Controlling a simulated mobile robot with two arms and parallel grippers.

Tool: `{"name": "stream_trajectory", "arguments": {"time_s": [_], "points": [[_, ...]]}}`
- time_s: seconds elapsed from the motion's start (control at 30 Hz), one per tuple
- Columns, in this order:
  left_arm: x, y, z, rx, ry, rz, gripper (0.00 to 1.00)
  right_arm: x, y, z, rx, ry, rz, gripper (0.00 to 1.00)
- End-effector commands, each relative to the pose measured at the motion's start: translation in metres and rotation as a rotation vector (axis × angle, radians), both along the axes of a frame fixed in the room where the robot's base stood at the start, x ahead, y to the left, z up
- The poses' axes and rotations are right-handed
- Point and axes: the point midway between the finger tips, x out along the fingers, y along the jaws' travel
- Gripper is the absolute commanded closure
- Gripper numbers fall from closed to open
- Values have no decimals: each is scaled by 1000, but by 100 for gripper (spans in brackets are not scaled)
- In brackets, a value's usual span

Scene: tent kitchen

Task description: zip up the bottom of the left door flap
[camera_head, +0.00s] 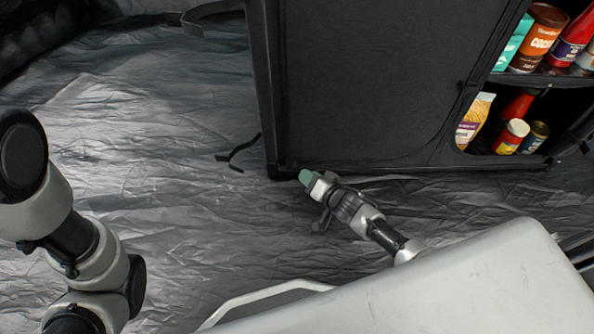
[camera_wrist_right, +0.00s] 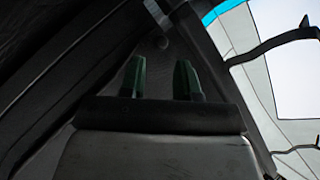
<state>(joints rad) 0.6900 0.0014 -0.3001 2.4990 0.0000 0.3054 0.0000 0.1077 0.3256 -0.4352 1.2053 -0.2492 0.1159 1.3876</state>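The left door flap (camera_head: 370,80) is a closed black fabric panel on the front of the black cabinet. A curved seam runs down its right side and along its bottom, beside the open shelves. My right gripper (camera_head: 305,177) is low at the cabinet's bottom left corner, its green fingertips close to the bottom edge. Whether they touch the fabric I cannot tell. In the right wrist view the two green fingers (camera_wrist_right: 158,80) stand apart with nothing clearly between them. Dark fabric with a small round spot (camera_wrist_right: 160,42) lies beyond them. I cannot make out a zip pull. My left gripper is outside the view.
Open shelves (camera_head: 530,79) on the right hold a brown cocoa tin (camera_head: 541,37), a yellow packet (camera_head: 475,120) and several jars. A black strap (camera_head: 238,154) lies left of the cabinet. The crinkled grey floor (camera_head: 150,110) is clear on the left.

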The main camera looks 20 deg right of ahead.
Motion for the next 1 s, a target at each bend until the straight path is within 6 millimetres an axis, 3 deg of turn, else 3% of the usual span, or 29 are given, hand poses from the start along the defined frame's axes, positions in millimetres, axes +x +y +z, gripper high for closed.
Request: {"name": "stream_trajectory", "arguments": {"time_s": [0.1,0.3,0.7,0.9,1.0], "points": [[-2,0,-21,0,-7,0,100,23,8,-12,0,-4,1,68],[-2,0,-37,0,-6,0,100,45,17,-17,-1,-2,1,68],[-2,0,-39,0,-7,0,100,52,19,-15,0,-2,0,68],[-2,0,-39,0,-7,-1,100,52,19,-15,0,-2,0,97],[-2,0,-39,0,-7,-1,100,52,19,-16,0,-2,0,100]]}}
